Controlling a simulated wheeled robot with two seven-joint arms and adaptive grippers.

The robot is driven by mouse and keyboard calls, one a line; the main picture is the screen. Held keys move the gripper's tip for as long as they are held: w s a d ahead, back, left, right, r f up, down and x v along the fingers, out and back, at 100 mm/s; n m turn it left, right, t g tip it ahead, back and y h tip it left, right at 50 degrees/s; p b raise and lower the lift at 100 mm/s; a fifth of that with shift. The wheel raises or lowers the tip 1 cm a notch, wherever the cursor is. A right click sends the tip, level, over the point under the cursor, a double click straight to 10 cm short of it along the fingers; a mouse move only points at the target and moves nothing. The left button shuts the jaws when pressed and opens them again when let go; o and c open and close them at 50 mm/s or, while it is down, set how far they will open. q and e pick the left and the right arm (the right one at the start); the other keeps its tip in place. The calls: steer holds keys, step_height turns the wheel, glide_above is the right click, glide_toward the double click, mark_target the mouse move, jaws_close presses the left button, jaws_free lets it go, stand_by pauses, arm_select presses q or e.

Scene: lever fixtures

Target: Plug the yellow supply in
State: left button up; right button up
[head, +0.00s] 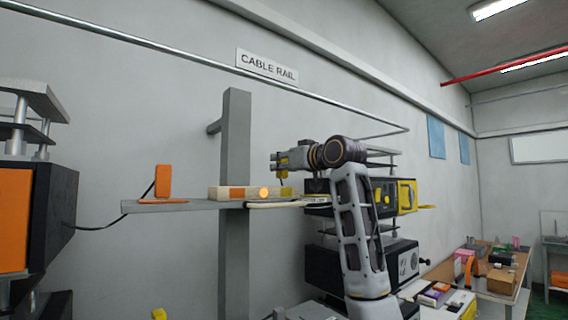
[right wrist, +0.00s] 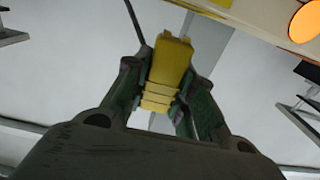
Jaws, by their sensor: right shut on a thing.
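A yellow plug (right wrist: 170,65) is held between the two fingers of my right gripper (right wrist: 168,78) in the right wrist view. A dark cable shows beside its far end. The block carries an orange square, a glowing orange round light (head: 263,193) and a yellow part (head: 286,191). My left gripper is out of view.
An orange plug-like piece (head: 163,181) stands on the shelf (head: 190,206), with a cable to the orange-fronted box (head: 15,220). A grey post (head: 236,130) rises behind the block. A black and yellow box (head: 407,196) is behind my right arm.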

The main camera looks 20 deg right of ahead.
mark_target(285, 177)
steer(key=shift+x, duration=0.8)
steer(key=shift+f+b, duration=1.2)
steer(key=shift+f, duration=0.6)
steer(key=shift+f, duration=0.4)
stand_by(0.6)
steer(key=o, duration=1.1)
steer(key=shift+s+f, duration=0.1)
steer(key=shift+s, duration=0.1)
